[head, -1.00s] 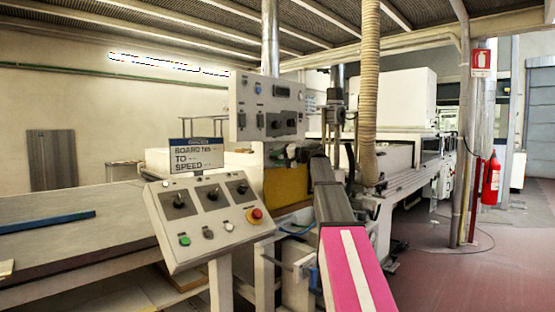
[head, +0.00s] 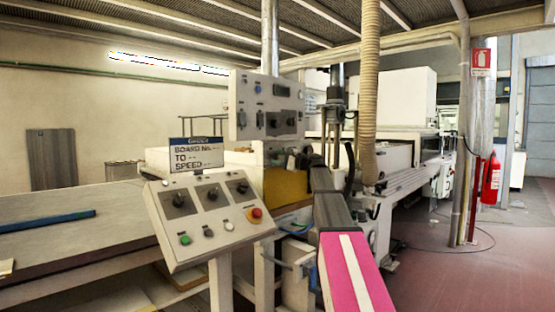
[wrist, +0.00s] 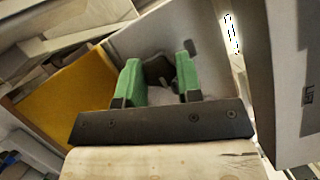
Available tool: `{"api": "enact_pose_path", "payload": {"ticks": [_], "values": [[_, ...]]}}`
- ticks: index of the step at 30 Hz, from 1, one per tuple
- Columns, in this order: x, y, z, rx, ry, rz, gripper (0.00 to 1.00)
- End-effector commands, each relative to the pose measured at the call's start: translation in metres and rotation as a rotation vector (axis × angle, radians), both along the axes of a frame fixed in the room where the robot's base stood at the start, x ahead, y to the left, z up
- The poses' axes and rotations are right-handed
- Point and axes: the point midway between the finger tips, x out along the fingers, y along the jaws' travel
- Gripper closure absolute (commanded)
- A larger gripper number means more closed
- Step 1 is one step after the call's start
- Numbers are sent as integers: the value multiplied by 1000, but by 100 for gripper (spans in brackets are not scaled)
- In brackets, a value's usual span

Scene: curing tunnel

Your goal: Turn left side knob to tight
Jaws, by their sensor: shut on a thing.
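In the wrist view, my gripper (wrist: 159,66) has its two green fingers on either side of a dark knob (wrist: 157,70), shut on it. The knob sits against a grey machine face (wrist: 150,37). Its lower part is hidden behind the fingers and the dark gripper bar, and I cannot read any mark of its setting. In the head view, my arm reaches to the machine beside a yellow panel (head: 286,186). The gripped knob cannot be made out there.
A slanted control panel (head: 205,218) with several knobs and buttons stands at the front left. A grey switch box (head: 267,106) is above the yellow panel. A ribbed hose (head: 369,90) hangs to the right. The floor at the right is open.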

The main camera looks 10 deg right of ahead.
Motion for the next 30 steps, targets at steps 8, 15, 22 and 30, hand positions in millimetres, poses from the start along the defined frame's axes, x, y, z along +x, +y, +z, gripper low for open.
{"api": "enact_pose_path", "payload": {"ticks": [8,15,22,30], "values": [[0,-1,-1,16,13,-2,91],[0,-1,-1,15,14,-1,91],[0,0,-1,14,13,-1,42],[-5,-7,-2,14,11,-2,42]]}}
